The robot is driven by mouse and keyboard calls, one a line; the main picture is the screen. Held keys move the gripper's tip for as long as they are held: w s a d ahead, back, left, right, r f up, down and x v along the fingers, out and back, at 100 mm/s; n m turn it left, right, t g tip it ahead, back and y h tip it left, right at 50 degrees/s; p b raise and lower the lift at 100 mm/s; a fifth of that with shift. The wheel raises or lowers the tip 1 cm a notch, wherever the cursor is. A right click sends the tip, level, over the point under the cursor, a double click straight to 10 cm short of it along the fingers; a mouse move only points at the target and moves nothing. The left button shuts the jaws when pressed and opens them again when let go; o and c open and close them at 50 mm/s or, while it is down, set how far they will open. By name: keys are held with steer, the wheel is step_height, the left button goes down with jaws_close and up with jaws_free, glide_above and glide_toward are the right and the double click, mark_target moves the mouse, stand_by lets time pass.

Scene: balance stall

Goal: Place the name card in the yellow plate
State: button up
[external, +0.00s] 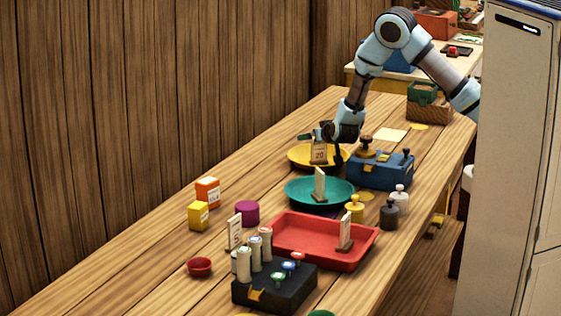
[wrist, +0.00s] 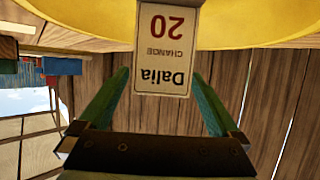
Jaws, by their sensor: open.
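A white name card (external: 319,152) with a red "20" stands upright at the yellow plate (external: 297,157), seemingly inside its near rim. In the wrist view the card (wrist: 166,50) appears upside down and reads "Dalia", "CHANCE" and "20", with the yellow plate (wrist: 75,12) behind its far end. My gripper (external: 337,150) is over the right side of the plate. In the wrist view my gripper (wrist: 161,75) is open, with a green finger on each side of the card and a gap between. Its grip on the card is not closed. The card's base is hidden in the wrist view.
A teal plate (external: 293,194) holding another card (external: 320,185) is in front. A red tray (external: 285,245) with a card (external: 345,229) is nearer. A blue box (external: 372,177) with knobbed weights stands right of the plates. A black block (external: 262,290) holds several cylinders.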

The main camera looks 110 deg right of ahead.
step_height(320, 180, up, 7)
steer(key=p, duration=0.5)
stand_by(0.5)
